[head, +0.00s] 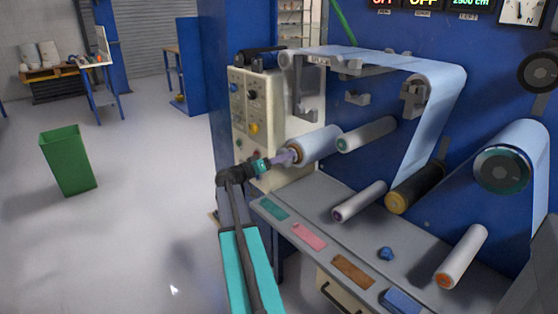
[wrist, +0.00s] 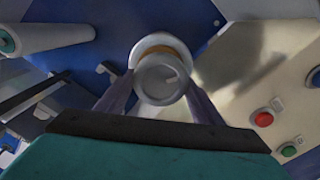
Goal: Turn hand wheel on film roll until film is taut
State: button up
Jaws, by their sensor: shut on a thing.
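The film roll (head: 318,147) is a pale blue roller on the blue machine, near the control panel. Its hand wheel (wrist: 160,80) is a grey round knob with a small peg, in front of a yellow ring in the wrist view. My gripper (head: 288,157) reaches it from the left in the head view. In the wrist view my two purple fingers (wrist: 158,92) are shut on the hand wheel, one on each side. The film (head: 385,62) runs across the top rollers and down at the right. I cannot tell how tight it is near the film roll.
The control panel (head: 252,115) stands close behind my gripper; its red button (wrist: 263,119) and green button (wrist: 289,151) are right of the fingers. Other rollers (head: 367,134) stick out to the right above the grey ledge (head: 325,255). The floor at left is clear around a green bin (head: 68,160).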

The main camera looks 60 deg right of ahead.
jog(key=shift+w+r, duration=0.15)
jog(key=shift+w, duration=0.15)
jog(key=o, duration=1)
jog(key=shift+o, duration=0.2)
jog(key=shift+s, duration=0.1)
jog(key=shift+f, duration=0.2)
jog(key=v, duration=1.3)
jog(key=shift+a+b, duration=0.35)
jog(key=shift+a, duration=0.05)
jog(key=shift+r, duration=0.1)
